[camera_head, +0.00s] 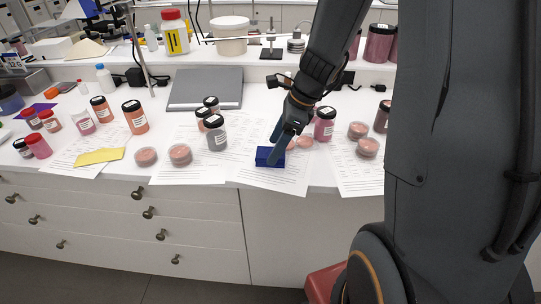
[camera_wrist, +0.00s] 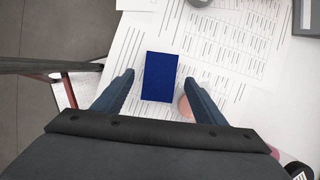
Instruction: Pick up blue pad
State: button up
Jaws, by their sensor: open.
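The blue pad (camera_head: 270,157) is a small dark blue rectangle lying on printed paper near the front edge of the white bench. In the wrist view the blue pad (camera_wrist: 160,77) shows whole, a little beyond and between my fingertips. My gripper (camera_head: 278,146) points down at the pad from above, with a finger in front of part of it in the head view. In the wrist view my gripper (camera_wrist: 159,81) is open, with one finger on each side of the pad and nothing held. I cannot tell its exact height above the pad.
A yellow pad (camera_head: 99,156) lies far left. The bench's front edge is close to the blue pad.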

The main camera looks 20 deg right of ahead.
jog(key=shift+x, duration=0.75)
jog(key=shift+c, duration=0.2)
jog(key=c, duration=1.1)
notch_tip(320, 180, up, 10)
jog(key=shift+r+b, duration=0.1)
jog(key=shift+b, duration=0.2)
